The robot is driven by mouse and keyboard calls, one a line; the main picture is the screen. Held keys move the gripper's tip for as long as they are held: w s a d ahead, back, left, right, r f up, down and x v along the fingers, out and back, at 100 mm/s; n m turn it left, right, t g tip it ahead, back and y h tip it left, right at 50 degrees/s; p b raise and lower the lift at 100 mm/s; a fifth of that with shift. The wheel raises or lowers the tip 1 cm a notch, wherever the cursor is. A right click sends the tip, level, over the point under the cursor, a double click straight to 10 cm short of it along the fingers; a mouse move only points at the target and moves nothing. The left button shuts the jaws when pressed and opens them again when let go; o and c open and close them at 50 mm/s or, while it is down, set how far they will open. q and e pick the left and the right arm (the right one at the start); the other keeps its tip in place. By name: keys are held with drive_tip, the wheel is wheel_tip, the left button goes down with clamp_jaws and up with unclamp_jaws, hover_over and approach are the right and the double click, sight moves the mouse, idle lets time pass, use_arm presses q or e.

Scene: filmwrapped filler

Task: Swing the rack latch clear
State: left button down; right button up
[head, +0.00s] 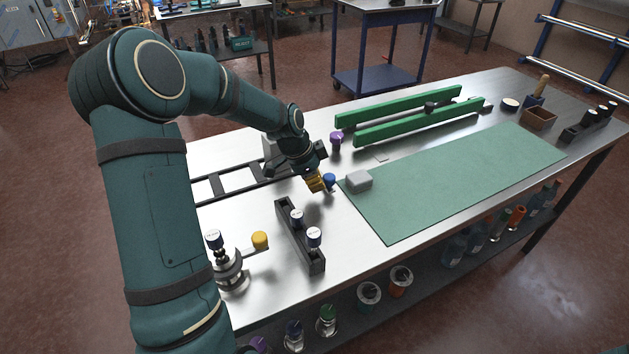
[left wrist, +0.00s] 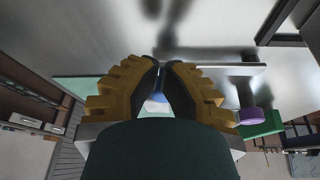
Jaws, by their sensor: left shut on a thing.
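My left gripper (head: 318,182) has yellow fingers and is low over the table, just beyond the far end of a black rack (head: 299,238) that holds white-labelled, dark-capped vials. The gripper is shut on a blue knob (head: 330,180), which shows at its fingertips. In the left wrist view, the fingers (left wrist: 160,85) close around a blue and pale piece (left wrist: 157,100); most of it is hidden. Whether this knob belongs to the rack latch I cannot tell. A purple knob (head: 336,138) stands behind the gripper. My right gripper is not in view.
A grey block (head: 358,181) sits at the green mat's (head: 460,180) left corner, close to the gripper. A yellow knob (head: 260,240) on a metal lever is at the front left. Green bars (head: 420,127) lie behind the mat. Bare steel lies right of the rack.

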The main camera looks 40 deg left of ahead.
use_arm(q)
drive_tip(key=v, duration=1.2)
drive_tip(key=shift+d, duration=0.1)
